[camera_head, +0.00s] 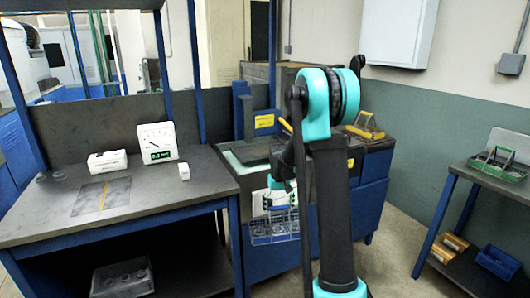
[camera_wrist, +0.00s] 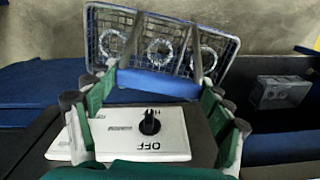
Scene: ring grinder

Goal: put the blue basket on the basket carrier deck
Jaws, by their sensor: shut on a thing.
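The blue basket (camera_head: 273,237) is a wire basket with several metal rings in it. It hangs below my gripper (camera_head: 280,190) in front of the blue machine, left of my arm column. In the wrist view my gripper (camera_wrist: 157,86) is shut on the basket's blue handle, and the mesh of the basket (camera_wrist: 232,46) shows beyond the fingers, over the floor. The machine has an open, light-rimmed top recess (camera_head: 232,160) behind my gripper, partly hidden by my arm. I cannot tell which surface is the basket carrier deck.
A white panel (camera_wrist: 150,134) with a black OFF knob sits close under my gripper. The dark worktable (camera_head: 120,190) stands left, with a scale (camera_head: 157,143) and a grey bin (camera_head: 122,278) below. A yellow basket (camera_head: 365,130) is behind my arm. A green basket (camera_head: 497,165) is at right.

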